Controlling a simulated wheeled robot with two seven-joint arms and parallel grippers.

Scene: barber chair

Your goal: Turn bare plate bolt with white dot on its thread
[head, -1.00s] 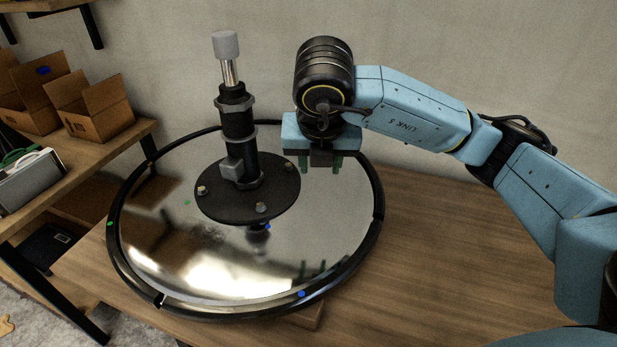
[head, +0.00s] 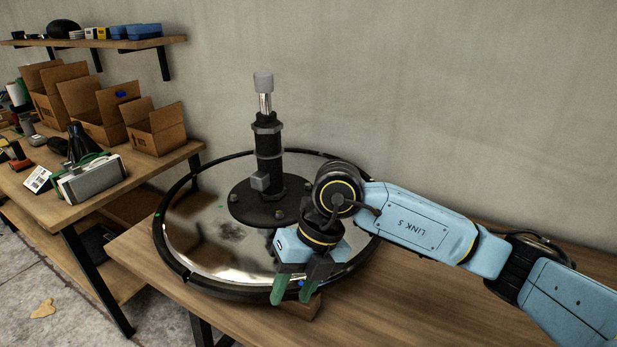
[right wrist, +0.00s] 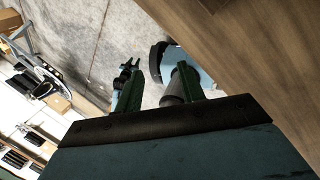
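The black round plate (head: 242,209) of the chair base stands on the shiny disc, with a black column (head: 268,150) rising from it. A bolt shows at the plate's left (head: 234,198) and another at its front right (head: 279,214). I cannot make out a white dot or bare thread on either. My right gripper (head: 293,292) points down in front of the plate, over the disc's front rim, apart from the bolts. Its green fingers are spread and empty; they also show in the right wrist view (right wrist: 158,72). My left gripper is not seen in the head view.
The mirror-like disc (head: 205,250) has a black rim and lies on a wooden table (head: 400,300). A side bench (head: 60,210) at the left holds open cardboard boxes (head: 155,130) and a grey case (head: 92,180). The table's right part is clear.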

